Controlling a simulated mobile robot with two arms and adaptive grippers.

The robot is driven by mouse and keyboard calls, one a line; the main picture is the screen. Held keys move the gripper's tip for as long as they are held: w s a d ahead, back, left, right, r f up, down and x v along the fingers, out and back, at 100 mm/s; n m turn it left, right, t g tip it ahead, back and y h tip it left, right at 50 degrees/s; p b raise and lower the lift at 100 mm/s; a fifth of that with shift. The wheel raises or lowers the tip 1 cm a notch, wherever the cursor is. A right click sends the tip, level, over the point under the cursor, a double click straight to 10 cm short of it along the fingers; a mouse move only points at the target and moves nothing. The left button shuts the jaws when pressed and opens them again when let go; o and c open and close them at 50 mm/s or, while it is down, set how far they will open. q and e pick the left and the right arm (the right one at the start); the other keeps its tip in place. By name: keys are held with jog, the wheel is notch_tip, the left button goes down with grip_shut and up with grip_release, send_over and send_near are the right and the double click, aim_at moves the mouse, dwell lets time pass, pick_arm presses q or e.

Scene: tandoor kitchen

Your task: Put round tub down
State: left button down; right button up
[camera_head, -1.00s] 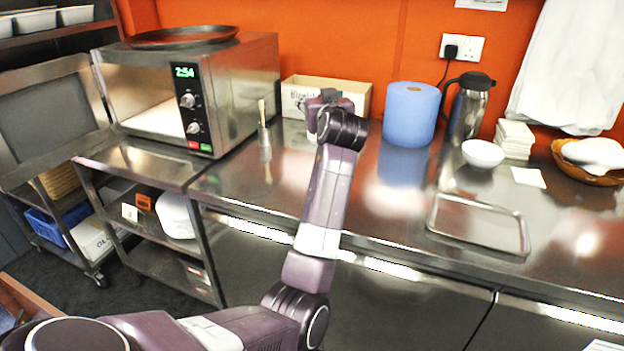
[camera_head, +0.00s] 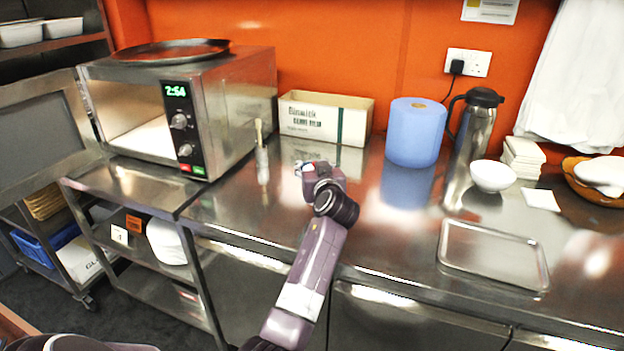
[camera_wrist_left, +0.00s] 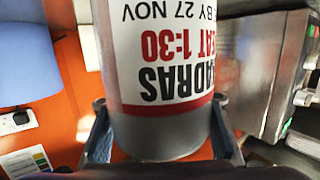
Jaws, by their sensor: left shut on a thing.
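The round tub (camera_wrist_left: 165,60) fills the middle of the left wrist view. In the head view my left gripper (camera_head: 304,170) is over the steel counter (camera_head: 380,225), in front of the cardboard box. The tub cannot be made out there, and its height above the counter cannot be told. My right gripper is not in view.
Behind stand a cardboard box (camera_head: 325,118), a blue paper roll (camera_head: 415,133) and a steel flask (camera_head: 474,125). A microwave (camera_head: 222,105) and a slim upright holder (camera_head: 262,165) are left. A tray (camera_head: 492,277) and white bowl (camera_head: 492,175) are right. Counter around my gripper is mostly bare.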

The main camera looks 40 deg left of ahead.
pick_arm(q)
jog(key=shift+f, duration=0.65)
notch_tip(320, 180, down, 3)
jog(key=shift+r, duration=0.2)
jog(key=shift+f, duration=0.55)
jog(key=c, duration=1)
grip_release()
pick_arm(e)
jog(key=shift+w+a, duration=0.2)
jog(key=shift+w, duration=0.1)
pick_arm(q)
jog(key=shift+d, duration=0.1)
jog(key=shift+s+d, duration=0.25)
jog(key=p+v, duration=0.2)
jog(key=v, duration=0.9)
jog(key=shift+s+d, duration=0.1)
jog(key=shift+s, duration=0.05)
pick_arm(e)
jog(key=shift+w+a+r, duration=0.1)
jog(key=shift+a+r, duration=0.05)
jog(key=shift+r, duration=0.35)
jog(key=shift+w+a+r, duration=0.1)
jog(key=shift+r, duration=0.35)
